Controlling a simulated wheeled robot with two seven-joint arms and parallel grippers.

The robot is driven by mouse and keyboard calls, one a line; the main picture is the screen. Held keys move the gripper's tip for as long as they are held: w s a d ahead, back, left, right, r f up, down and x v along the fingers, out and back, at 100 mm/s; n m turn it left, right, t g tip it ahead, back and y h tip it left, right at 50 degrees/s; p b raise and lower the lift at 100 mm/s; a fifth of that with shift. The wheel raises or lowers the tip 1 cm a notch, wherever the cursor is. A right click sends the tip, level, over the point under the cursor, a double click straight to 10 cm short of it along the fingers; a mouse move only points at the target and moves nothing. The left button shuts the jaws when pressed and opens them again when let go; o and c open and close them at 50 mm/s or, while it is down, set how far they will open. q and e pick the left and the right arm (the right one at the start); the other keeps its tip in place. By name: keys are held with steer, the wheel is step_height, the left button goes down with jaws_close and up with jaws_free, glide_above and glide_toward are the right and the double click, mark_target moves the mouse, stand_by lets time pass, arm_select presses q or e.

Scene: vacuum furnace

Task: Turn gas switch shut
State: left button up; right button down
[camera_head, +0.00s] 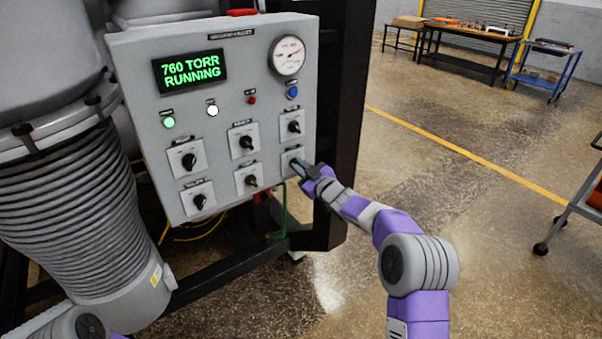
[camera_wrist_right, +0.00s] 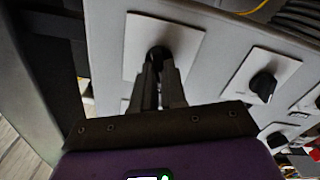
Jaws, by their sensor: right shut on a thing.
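The grey control panel (camera_head: 225,100) carries two rows of black rotary switches on white plates. My right gripper (camera_head: 299,167) is at the lower right switch, whose white plate (camera_head: 291,154) shows above the fingers. In the right wrist view, the fingers (camera_wrist_right: 159,82) are closed around this switch's black knob (camera_wrist_right: 158,54), and its plate (camera_wrist_right: 185,48) shows around them. The fingers hide much of the knob, so its angle is unclear. The switch labels are too small to read, so I cannot tell by label which is the gas switch. My left gripper is out of view.
A green display (camera_head: 190,71) reads "760 TORR RUNNING". A round gauge (camera_head: 288,55) and several small lights or buttons sit above the switches. Another switch (camera_wrist_right: 262,86) is close beside my gripper. A dark frame (camera_head: 344,110) stands right of the panel; open floor lies beyond.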

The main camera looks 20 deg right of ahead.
steer(key=shift+f+n+b, duration=0.1)
steer(key=shift+n+b, duration=0.2)
steer(key=shift+n, duration=0.2)
steer(key=c, duration=1.2)
jaws_free()
steer(key=shift+s, duration=0.1)
steer(key=v, duration=0.7)
steer(key=shift+s+d, duration=0.1)
steer(key=shift+s, duration=0.05)
